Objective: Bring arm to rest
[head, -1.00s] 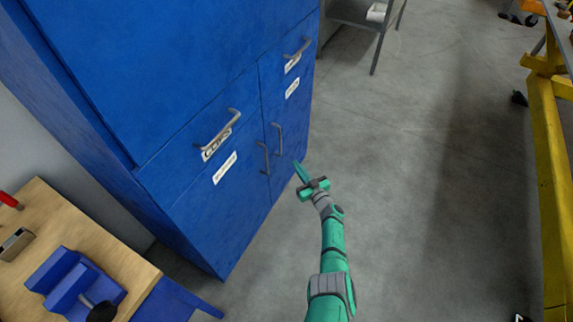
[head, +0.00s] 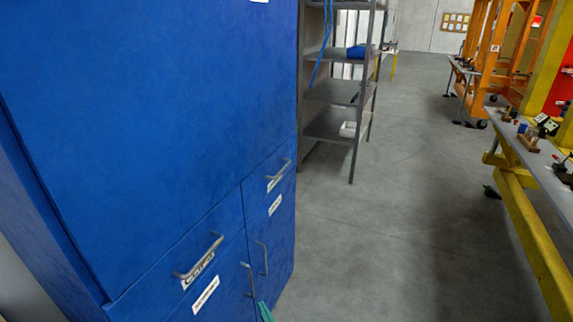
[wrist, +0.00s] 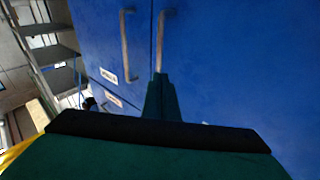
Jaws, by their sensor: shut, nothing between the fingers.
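My green gripper (wrist: 161,98) shows in the wrist view with its fingers together and nothing held. It points toward the blue cabinet (wrist: 235,60), near two vertical door handles. I cannot tell whether the fingertips touch the cabinet. In the head view only a green tip of my gripper (head: 265,311) shows at the bottom edge, just below the cabinet's lower door handles (head: 251,280). The rest of my arm is out of that view. The cabinet's doors and drawers (head: 200,262) look shut.
A grey metal shelf unit (head: 340,130) stands beyond the cabinet. A yellow-legged workbench (head: 530,225) with small items runs along the right. Orange frames (head: 490,45) stand farther back. The grey floor (head: 400,220) between cabinet and bench is clear.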

